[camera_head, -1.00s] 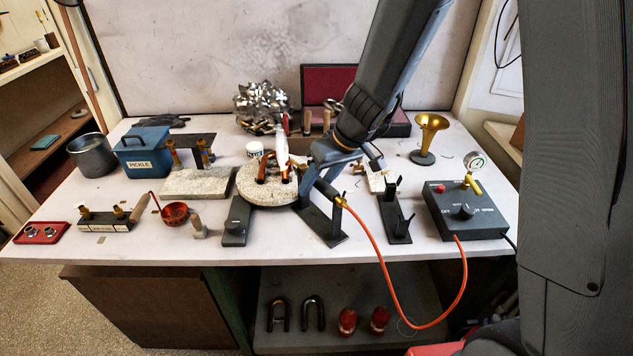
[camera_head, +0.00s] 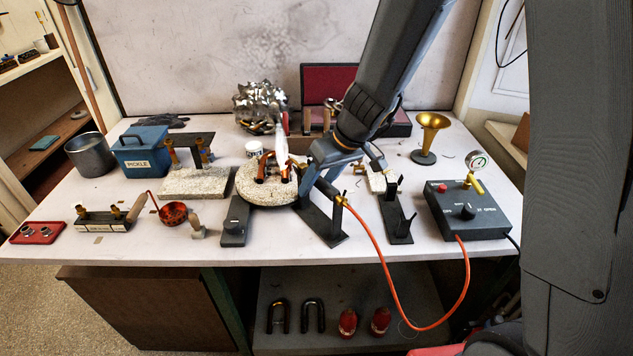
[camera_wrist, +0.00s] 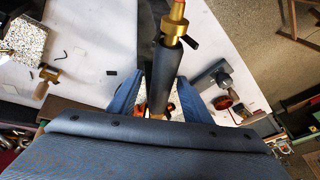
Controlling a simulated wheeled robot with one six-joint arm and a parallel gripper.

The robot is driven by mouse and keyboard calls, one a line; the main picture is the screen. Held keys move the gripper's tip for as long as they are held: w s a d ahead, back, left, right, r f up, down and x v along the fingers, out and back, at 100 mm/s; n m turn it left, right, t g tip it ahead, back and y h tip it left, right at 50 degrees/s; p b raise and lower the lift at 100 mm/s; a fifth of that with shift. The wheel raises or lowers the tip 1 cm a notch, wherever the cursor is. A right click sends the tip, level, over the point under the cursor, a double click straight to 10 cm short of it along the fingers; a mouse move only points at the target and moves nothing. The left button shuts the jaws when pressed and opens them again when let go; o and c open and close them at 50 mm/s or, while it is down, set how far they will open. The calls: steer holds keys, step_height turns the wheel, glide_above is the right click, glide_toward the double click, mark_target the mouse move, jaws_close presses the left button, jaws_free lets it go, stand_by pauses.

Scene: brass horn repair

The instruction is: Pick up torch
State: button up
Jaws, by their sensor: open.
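The torch (camera_head: 327,190) has a dark handle with a brass fitting and an orange hose at its near end. It rests tilted on a black stand (camera_head: 322,225) near the table's front middle. My gripper (camera_head: 318,164) is right over the torch from behind and above. In the wrist view, my gripper (camera_wrist: 157,97) has its two blue fingers apart, one on each side of the torch's dark handle (camera_wrist: 161,75). Gaps show between handle and fingers, at least higher up.
A round soldering block (camera_head: 258,190) with copper bends stands just left of the torch. A black control box (camera_head: 468,208) is at right, and the orange hose (camera_head: 380,262) hangs over the front edge to it. Another black stand (camera_head: 396,222) stands right of the torch.

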steer(key=shift+c, duration=0.6)
steer(key=c, duration=1)
steer(key=shift+r, duration=0.15)
steer(key=shift+r+p, duration=0.25)
steer(key=shift+p, duration=0.55)
step_height(320, 180, up, 9)
steer(key=shift+f+b, duration=0.1)
steer(key=shift+b, duration=0.45)
steer(key=shift+r, duration=0.45)
steer(key=shift+d, duration=0.1)
